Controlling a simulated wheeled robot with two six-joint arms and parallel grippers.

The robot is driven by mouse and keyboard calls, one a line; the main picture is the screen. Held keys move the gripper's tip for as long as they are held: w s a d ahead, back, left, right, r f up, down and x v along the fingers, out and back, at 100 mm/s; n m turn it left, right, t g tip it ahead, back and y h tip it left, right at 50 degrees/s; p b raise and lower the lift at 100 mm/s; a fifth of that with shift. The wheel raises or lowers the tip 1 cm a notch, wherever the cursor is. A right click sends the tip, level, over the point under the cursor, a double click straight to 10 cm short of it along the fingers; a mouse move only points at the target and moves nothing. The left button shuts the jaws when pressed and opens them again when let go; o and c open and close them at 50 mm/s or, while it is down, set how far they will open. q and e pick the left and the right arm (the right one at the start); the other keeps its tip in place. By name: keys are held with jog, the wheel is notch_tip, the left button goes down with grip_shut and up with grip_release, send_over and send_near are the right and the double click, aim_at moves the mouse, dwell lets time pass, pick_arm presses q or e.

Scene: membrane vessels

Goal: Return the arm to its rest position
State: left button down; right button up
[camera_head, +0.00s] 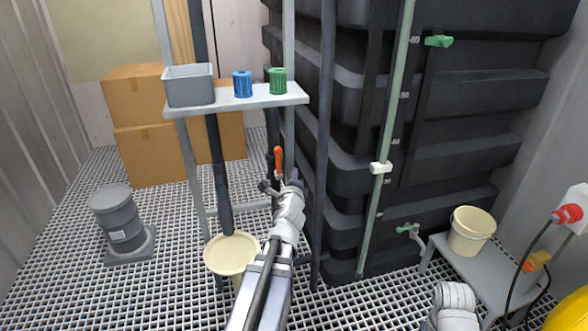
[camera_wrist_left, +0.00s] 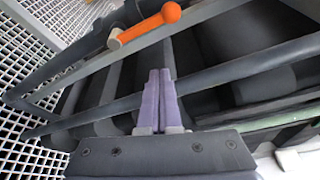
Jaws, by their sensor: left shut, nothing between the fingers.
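My left arm (camera_head: 283,228) reaches up from the bottom centre of the head view, in front of the grey frame. My left gripper (camera_head: 292,178) is at its far end, close to the orange-handled valve (camera_head: 278,160), and is mostly hidden by the wrist. In the left wrist view the two purple fingers (camera_wrist_left: 160,78) are pressed together with nothing between them. The orange handle (camera_wrist_left: 146,25) is above and left of the fingertips there, apart from them. Part of my right arm (camera_head: 454,305) shows at the bottom right; its gripper is not in view.
A shelf (camera_head: 236,104) holds a grey bin (camera_head: 189,86), a blue cup (camera_head: 242,84) and a green cup (camera_head: 278,80). A cream bucket (camera_head: 231,253) stands beside my left arm. The black tank (camera_head: 455,115) and upright pipes crowd the gripper. Open grating lies left.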

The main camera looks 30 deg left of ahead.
pick_arm(q)
jog(key=shift+v, duration=1)
jog(key=shift+f, duration=0.15)
jog(key=s+d+f+n+g+h, duration=0.2)
jog(key=d+f+n+g, duration=0.2)
jog(key=d+f, duration=0.5)
jog(key=s+d+f+n+g+h, duration=0.25)
jog(key=d+f+n, duration=0.25)
jog(key=d, duration=0.7)
jog(key=s+d+f+n+g+h, duration=0.1)
jog(key=s+d+f+n+g, duration=0.2)
jog(key=s+d, duration=0.55)
jog(key=s+d+f+g+h, duration=0.2)
jog(key=s+d+g, duration=0.4)
jog(key=d, duration=0.4)
notch_tip(320, 180, up, 31)
jog(key=t+p, duration=0.1)
jog(key=p, duration=2.9)
jog(key=shift+s+a+f+p, duration=0.2)
jog(key=shift+s+a+p, duration=0.1)
jog(key=shift+a+p, duration=0.1)
